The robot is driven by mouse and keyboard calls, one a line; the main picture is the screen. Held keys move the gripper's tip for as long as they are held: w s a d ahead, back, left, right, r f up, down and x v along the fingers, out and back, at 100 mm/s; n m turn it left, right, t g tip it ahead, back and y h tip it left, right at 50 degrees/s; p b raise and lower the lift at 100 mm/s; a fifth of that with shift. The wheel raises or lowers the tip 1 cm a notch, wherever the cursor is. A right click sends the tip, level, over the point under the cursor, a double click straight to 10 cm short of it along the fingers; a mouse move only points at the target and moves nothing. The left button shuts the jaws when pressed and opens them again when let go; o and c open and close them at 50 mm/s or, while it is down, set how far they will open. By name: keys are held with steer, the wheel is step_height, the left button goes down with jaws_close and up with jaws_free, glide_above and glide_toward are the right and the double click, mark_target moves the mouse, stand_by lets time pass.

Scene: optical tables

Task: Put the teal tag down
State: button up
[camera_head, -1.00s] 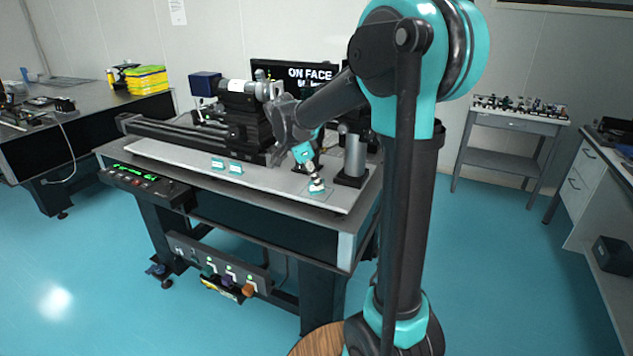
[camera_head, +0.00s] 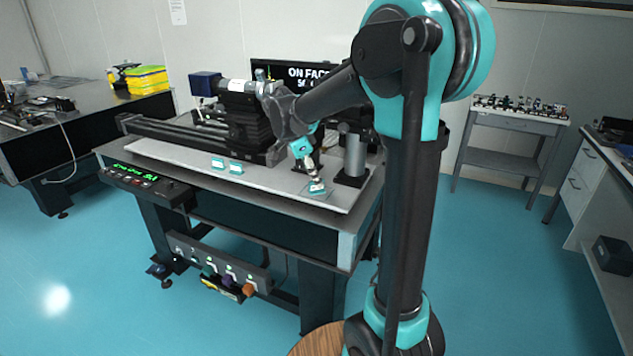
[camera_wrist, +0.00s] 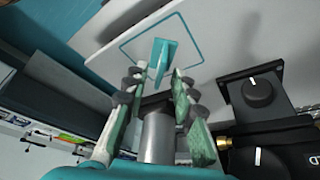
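The teal tag (camera_head: 317,188) rests on the light board near its front right, below my gripper (camera_head: 315,175). In the wrist view the teal tag (camera_wrist: 160,58) stands up from the board, inside a square teal outline. My gripper (camera_wrist: 155,88) has its two pale green fingers spread apart, with a gap on both sides of the tag. The fingers appear to stop short of the tag; I see no contact. Two other teal tags, a left one (camera_head: 218,163) and a right one (camera_head: 236,168), sit further left on the board.
A metal post on a black base (camera_head: 351,180) stands close to the right of my gripper. A black stage assembly (camera_head: 245,130) stands to its left. The board (camera_head: 275,183) is bare between the tags. A display (camera_head: 285,73) is behind.

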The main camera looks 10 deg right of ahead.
steer(key=v, duration=1)
steer(key=shift+r, duration=0.2)
steer(key=shift+s+a, duration=0.1)
